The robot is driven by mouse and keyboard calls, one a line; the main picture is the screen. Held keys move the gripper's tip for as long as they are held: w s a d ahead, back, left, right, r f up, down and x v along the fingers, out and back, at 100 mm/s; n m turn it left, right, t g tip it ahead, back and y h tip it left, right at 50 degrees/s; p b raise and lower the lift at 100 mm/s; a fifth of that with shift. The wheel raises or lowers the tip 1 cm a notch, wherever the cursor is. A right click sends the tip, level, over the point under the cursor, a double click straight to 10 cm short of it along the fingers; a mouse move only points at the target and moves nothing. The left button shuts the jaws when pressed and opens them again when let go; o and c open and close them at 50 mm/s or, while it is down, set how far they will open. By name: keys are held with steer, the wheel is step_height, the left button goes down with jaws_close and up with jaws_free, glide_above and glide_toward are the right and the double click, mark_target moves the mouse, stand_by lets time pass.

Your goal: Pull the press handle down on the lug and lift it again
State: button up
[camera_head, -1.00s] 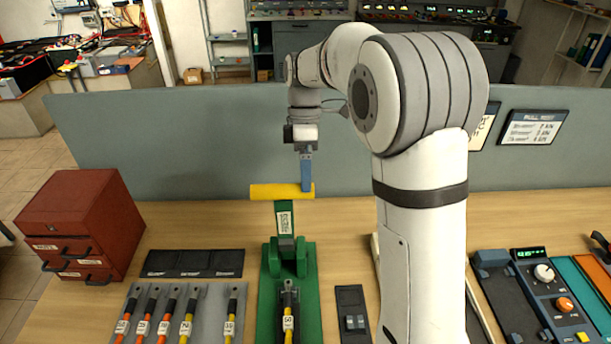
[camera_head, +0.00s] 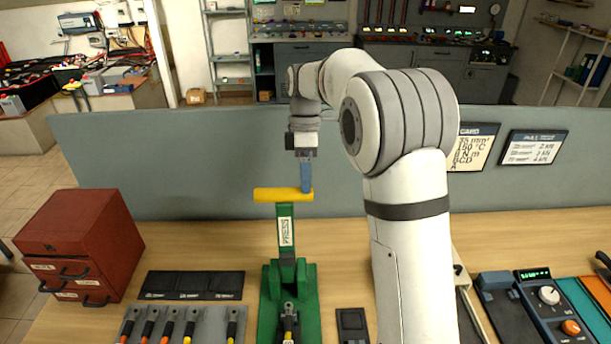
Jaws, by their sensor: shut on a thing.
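The green press (camera_head: 270,316) stands on the wooden bench, its upright lever labelled PRESS. A yellow handle bar (camera_head: 278,195) crosses the top of the lever. My gripper (camera_head: 306,188) points down with its blue fingers at the right end of the yellow bar and is shut on it. A lug on a cable (camera_head: 288,312) sits in the lower front of the press; its lower part is cut off by the picture edge.
A red drawer cabinet (camera_head: 84,240) stands at left. Black pads (camera_head: 193,285) and a grey rack of cables (camera_head: 180,320) lie left of the press. A control box (camera_head: 543,300) is at right. A grey partition (camera_head: 215,160) stands behind.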

steer(key=shift+d+f, duration=0.1)
steer(key=shift+f, duration=0.85)
steer(key=b+v, duration=0.1)
steer(key=v, duration=0.8)
steer(key=shift+s+r+b, duration=0.2)
steer(key=shift+r+b, duration=0.1)
steer(key=shift+r, duration=0.05)
